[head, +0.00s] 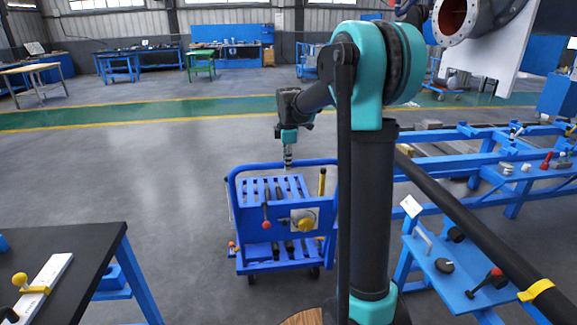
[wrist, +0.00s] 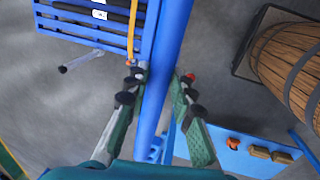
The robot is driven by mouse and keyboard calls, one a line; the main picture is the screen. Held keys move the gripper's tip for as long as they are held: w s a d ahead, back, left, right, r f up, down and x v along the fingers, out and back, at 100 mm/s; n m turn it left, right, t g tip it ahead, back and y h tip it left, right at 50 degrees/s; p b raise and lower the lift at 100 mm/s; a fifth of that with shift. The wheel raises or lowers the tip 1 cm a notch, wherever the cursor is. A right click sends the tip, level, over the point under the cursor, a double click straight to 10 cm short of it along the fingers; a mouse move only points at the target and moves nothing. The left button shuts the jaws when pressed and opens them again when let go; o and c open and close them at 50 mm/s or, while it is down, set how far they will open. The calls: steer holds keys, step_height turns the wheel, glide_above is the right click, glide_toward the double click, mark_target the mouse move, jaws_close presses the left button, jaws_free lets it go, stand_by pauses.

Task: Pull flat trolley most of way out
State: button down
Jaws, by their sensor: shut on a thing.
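The blue flat trolley (head: 251,226) stands on the grey floor left of my arm in the head view. Its slatted deck (wrist: 85,32) shows at the upper left of the wrist view. The blue tube handle (wrist: 166,62) of the trolley runs between my fingers in the wrist view. My gripper (head: 288,163) reaches down to the handle's top bar in the head view. The wrist view shows my gripper (wrist: 158,84) with a finger on each side of the tube, shut on it. The contact faces are partly hidden.
A black-topped table (head: 70,250) stands at lower left. A blue frame (head: 450,175) with a long black pipe (head: 470,222) fills the right. A wooden barrel (wrist: 288,58) stands at the right of the wrist view. Open floor (head: 150,175) lies left of and behind the trolley.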

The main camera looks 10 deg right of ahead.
steer(key=w, duration=0.3)
stand_by(0.4)
steer(key=c, duration=1.3)
jaws_free()
steer(key=v, duration=1.2)
steer(key=shift+w, duration=0.1)
